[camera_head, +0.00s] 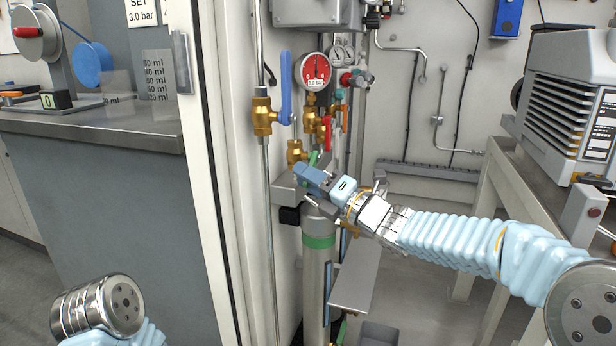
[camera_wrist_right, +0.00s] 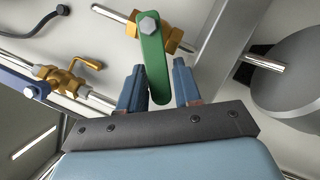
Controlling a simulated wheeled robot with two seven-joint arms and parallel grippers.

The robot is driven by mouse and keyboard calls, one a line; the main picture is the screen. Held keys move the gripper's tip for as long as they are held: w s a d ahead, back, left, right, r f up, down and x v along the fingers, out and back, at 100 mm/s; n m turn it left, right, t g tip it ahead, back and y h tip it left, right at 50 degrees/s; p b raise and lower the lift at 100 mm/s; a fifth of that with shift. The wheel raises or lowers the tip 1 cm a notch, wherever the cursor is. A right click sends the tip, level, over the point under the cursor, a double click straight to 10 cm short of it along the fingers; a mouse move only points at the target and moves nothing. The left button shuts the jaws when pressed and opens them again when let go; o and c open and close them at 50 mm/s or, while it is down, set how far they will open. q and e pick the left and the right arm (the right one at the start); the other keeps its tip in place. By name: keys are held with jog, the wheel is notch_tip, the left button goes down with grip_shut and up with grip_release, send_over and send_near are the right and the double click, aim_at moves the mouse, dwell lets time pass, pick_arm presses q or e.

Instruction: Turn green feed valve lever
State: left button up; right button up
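The green valve lever (camera_wrist_right: 152,52) hangs from a silver bolt on a brass valve body (camera_wrist_right: 172,36) in the right wrist view. Its free end lies between the two blue fingers of my right gripper (camera_wrist_right: 160,78). The fingers are apart, with a visible gap on the right side of the lever; the left finger is very close to it, and contact is unclear. In the head view my right gripper (camera_head: 312,177) is at the valve pipes, and only a small part of the green lever (camera_head: 314,158) shows behind it. My left gripper is out of view.
A blue lever (camera_head: 286,88) on a brass valve and a red gauge (camera_head: 312,71) are just above. A grey cylinder with a green band (camera_head: 318,241) stands below. A white door frame (camera_head: 205,150) bounds the left. A pump unit (camera_head: 570,95) sits on the right bench.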

jog(key=shift+c, duration=0.2)
grip_shut()
jog(key=shift+a+r, duration=0.1)
jog(key=m+p, duration=0.1)
jog(key=r+m+h+p, duration=0.1)
jog(key=m, duration=0.1)
jog(key=shift+s+r, duration=0.15)
jog(key=shift+s, duration=0.1)
jog(key=r+m+h+p, duration=0.1)
jog(key=m+p, duration=0.1)
jog(key=p, duration=0.1)
jog(key=shift+s+r+m+p, duration=0.1)
jog(key=shift+r+m+p, duration=0.05)
jog(key=shift+m+p, duration=0.2)
jog(key=shift+r+m+g+p, duration=0.1)
jog(key=shift+m+g+p, duration=0.2)
jog(key=shift+m+p, duration=0.55)
jog(key=shift+h, duration=0.3)
jog(key=shift+o, duration=0.2)
grip_release()
